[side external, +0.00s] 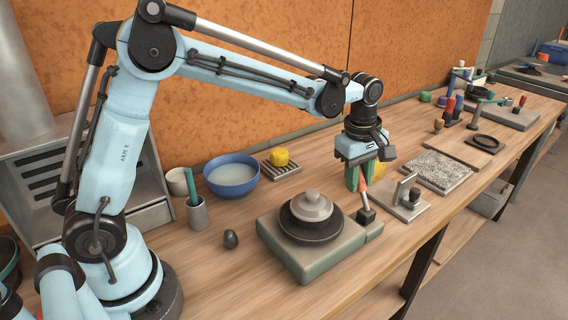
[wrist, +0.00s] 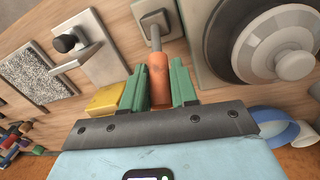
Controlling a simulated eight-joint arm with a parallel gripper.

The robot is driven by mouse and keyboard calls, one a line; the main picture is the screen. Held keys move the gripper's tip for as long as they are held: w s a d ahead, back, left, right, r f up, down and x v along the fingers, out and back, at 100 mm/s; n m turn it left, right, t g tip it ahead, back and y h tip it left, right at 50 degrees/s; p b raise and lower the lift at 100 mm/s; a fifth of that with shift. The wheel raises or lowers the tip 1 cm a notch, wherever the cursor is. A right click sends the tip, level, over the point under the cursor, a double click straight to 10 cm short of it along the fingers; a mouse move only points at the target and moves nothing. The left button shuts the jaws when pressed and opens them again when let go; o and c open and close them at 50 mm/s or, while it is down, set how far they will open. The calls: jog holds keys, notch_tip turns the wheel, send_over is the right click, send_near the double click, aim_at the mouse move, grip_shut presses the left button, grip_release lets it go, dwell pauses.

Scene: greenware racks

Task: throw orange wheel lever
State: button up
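The orange lever handle (wrist: 158,82) sits on a thin metal rod rising from a small dark base (side external: 366,216) beside the wheel. In the side view, the handle is partly hidden by my fingers. My gripper (wrist: 159,84) has its two green fingers on either side of the handle, with no clear gap in the wrist view, so it appears shut on it. The gripper (side external: 361,182) points down over the lever. The wheel's dark round head (side external: 311,224) stands on a grey-green block (side external: 318,262) and carries a pale lidded piece (side external: 311,205).
A metal plate with an upright bracket and dark knob (side external: 404,200) and a speckled slab (side external: 436,171) lie right of the lever. A yellow block (wrist: 106,100) is close to my fingers. A blue bowl (side external: 231,176), a cup with a green tool (side external: 196,212) and a dark egg-shaped item (side external: 231,239) stand left.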

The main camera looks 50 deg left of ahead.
grip_shut()
jog(key=shift+a, duration=0.1)
jog(key=a+f+h, duration=0.1)
jog(key=h, duration=0.2)
jog(key=a+f+h, duration=0.1)
jog(key=f+h, duration=0.1)
jog(key=h, duration=0.1)
jog(key=a+f+h, duration=0.1)
jog(key=h, duration=0.2)
jog(key=shift+a+f+n, duration=0.3)
jog(key=shift+a+f, duration=0.05)
jog(key=shift+f+h, duration=0.95)
jog(key=shift+h, duration=0.55)
jog(key=o, duration=0.6)
grip_release()
jog(key=shift+o, duration=0.2)
